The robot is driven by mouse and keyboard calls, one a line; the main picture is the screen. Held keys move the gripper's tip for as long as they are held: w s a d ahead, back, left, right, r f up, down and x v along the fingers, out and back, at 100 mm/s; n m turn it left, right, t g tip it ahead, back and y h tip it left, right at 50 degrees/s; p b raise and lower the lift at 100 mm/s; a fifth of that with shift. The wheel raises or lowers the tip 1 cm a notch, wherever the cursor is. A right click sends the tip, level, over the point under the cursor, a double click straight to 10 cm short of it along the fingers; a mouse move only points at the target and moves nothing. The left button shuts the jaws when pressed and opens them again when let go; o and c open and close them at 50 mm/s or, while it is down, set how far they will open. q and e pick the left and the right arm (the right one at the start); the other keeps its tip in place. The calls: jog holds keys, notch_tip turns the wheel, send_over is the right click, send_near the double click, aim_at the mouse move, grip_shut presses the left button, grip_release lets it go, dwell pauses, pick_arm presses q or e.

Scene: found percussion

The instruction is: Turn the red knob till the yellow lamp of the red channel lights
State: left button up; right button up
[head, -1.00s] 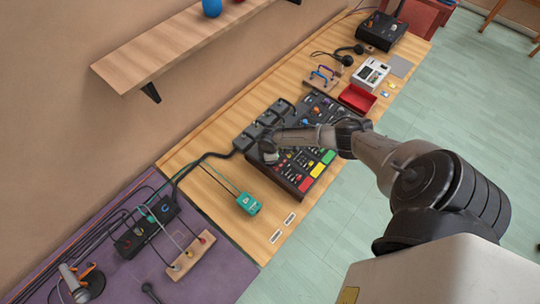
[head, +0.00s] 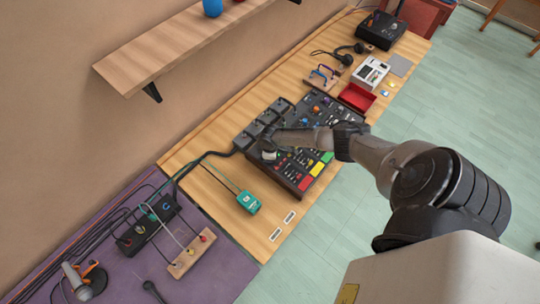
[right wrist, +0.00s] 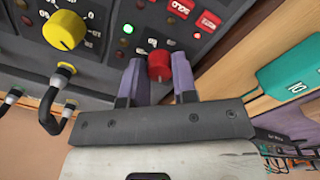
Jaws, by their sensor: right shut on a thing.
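The red knob (right wrist: 159,66) sits on the dark mixer panel (right wrist: 90,70) in the right wrist view. My right gripper (right wrist: 159,76) has one finger on each side of it and is shut on it. A green lamp (right wrist: 127,29) glows up and left of the knob. I see no lit yellow lamp. In the head view my right gripper (head: 268,150) is over the left end of the mixer (head: 290,178) and hides the knob. My left gripper is out of view.
A yellow knob (right wrist: 63,30) and plugged cables (right wrist: 58,88) are close to the gripper. A teal box (head: 249,202) lies at the mixer's left end. A red tray (head: 357,98) stands beyond it. A wooden shelf (head: 170,50) overhangs the back.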

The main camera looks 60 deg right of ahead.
jog(key=o, duration=0.9)
jog(key=shift+r, duration=0.5)
jog(key=r, duration=0.4)
jog(key=r+p, duration=0.1)
jog(key=r, duration=0.7)
jog(key=shift+s+a+r, duration=0.1)
jog(key=shift+a+r, duration=0.2)
jog(key=shift+r, duration=0.1)
